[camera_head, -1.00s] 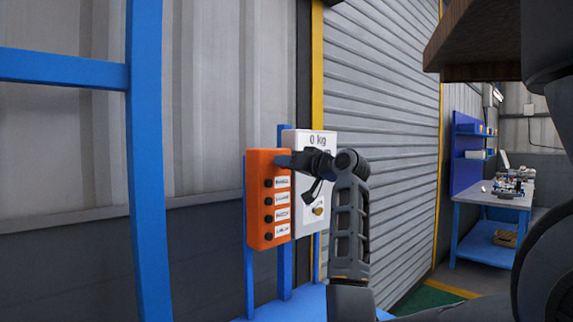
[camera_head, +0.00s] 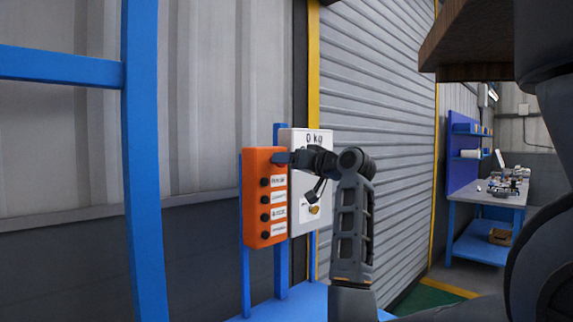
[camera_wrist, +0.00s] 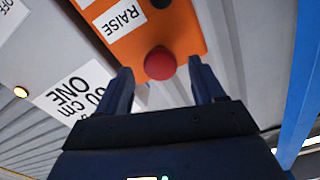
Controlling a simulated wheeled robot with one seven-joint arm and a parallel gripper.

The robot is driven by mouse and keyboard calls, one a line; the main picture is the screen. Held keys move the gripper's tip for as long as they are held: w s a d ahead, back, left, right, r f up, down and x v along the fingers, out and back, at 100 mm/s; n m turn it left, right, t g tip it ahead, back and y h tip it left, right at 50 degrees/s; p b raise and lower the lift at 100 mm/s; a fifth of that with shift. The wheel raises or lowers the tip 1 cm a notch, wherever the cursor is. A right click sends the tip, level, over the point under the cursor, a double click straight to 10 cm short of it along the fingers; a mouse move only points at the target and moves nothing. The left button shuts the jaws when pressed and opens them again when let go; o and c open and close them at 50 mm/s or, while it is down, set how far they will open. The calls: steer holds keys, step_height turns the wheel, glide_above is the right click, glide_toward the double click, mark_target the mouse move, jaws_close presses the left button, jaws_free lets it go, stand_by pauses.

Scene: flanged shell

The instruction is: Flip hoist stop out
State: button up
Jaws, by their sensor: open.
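The hoist stop is a red round button (camera_wrist: 160,63) at the end of an orange control box (camera_head: 264,220), which also shows in the wrist view (camera_wrist: 135,25). My gripper (camera_wrist: 161,72) is open. In the wrist view its two dark fingers stand on either side of the red button, with space between each finger and the button. I cannot tell how deep the fingertips reach past it. In the head view my gripper (camera_head: 282,158) is at the top of the orange box and hides the button.
The orange box carries several black buttons with white labels, one reading "RAISE" (camera_wrist: 123,22). A blue post (camera_head: 143,160) stands at left, a roller shutter (camera_head: 385,130) behind. A workbench (camera_head: 495,200) is at far right.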

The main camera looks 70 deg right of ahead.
steer(key=b+v, duration=0.1)
steer(key=v, duration=0.5)
steer(key=shift+s+f, duration=0.1)
stand_by(0.4)
